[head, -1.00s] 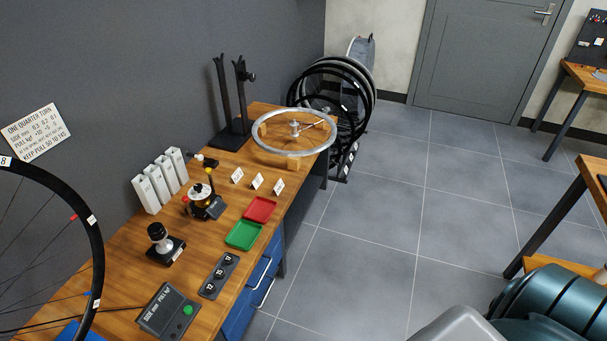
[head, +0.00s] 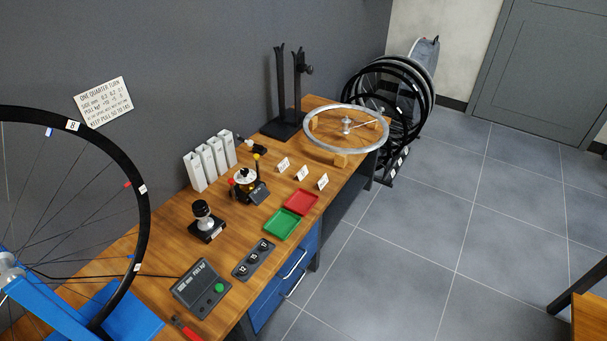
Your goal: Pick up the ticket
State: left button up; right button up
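I cannot make out anything that is clearly a ticket. Small white folded cards stand in a row on the wooden bench (head: 160,240): a left card (head: 283,164), a middle card (head: 302,172) and a right card (head: 322,181). Their marks are too small to read. A white sign (head: 104,103) headed "ONE QUARTER TURN" is on the grey wall behind the bench. Neither of my grippers is in view.
On the bench are a red tray (head: 301,202), a green tray (head: 282,224), a dark console (head: 201,288), white upright holders (head: 209,163) and a silver rim (head: 345,151) on wooden blocks. A spoked wheel (head: 143,205) stands at left.

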aim_at(302, 172)
jog(key=i+l+z, duration=0.6)
jog(key=i, duration=0.2)
jog(key=i+l+z, duration=0.2)
jog(key=i+z, duration=0.45)
jog(key=i, duration=0.25)
jog(key=i+l+u, duration=0.1)
jog(key=i+u, duration=0.25)
jog(key=i+l+u, duration=0.2)
jog(key=i+u, duration=0.15)
jog(key=i, duration=0.15)
jog(key=i+l+u, duration=0.35)
jog(key=i+j, duration=0.05)
